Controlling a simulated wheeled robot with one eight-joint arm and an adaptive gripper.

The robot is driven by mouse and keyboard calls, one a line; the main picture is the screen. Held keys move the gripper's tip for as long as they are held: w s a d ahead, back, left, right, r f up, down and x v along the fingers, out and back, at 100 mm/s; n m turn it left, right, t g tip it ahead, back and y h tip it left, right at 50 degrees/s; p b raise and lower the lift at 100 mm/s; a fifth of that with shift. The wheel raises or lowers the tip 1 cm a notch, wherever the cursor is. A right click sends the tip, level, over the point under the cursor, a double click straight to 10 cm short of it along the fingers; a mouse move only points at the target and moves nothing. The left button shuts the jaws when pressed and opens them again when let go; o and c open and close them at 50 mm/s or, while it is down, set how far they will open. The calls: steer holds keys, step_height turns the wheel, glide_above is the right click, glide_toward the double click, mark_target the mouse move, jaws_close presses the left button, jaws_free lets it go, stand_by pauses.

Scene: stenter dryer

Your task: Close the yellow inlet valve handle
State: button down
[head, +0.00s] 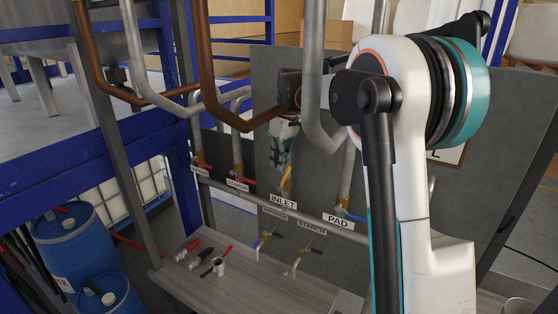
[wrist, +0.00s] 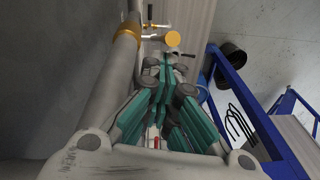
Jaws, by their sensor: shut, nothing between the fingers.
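The yellow inlet valve handle (head: 286,183) is on a vertical pipe just above the INLET label (head: 283,202) in the head view. It is small there, and its exact angle is hard to tell. In the wrist view a round yellow piece (wrist: 173,39) shows just beyond the fingertips; it looks like the handle seen end-on, but I cannot be sure. My gripper (wrist: 167,62) is shut and empty, with its teal fingers together. In the head view my gripper (head: 284,150) is above the handle, partly hidden by pipes. I cannot tell whether the fingertips touch the handle.
A pipe with an orange-yellow collar (wrist: 128,33) runs close along the left of my gripper in the wrist view. Brown pipes (head: 205,65) and grey pipes cross the head view. A PAD label (head: 336,219) is right of INLET. Blue drums (head: 72,243) stand at lower left.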

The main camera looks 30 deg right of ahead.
steer(key=shift+s, duration=0.15)
steer(key=shift+s+d+t+b, duration=0.25)
steer(key=shift+s+t+b, duration=0.05)
steer(key=shift+b, duration=0.05)
steer(key=shift+s+y, duration=0.1)
steer(key=shift+y, duration=0.2)
steer(key=s+d+f+t+y+b, duration=0.4)
steer(key=s+f+t+b, duration=0.3)
steer(key=b, duration=0.5)
steer(key=shift+s+d+y, duration=0.3)
steer(key=shift+s+d, duration=0.05)
steer(key=shift+d, duration=0.25)
steer(key=shift+s+f, duration=0.1)
steer(key=shift+f, duration=0.1)
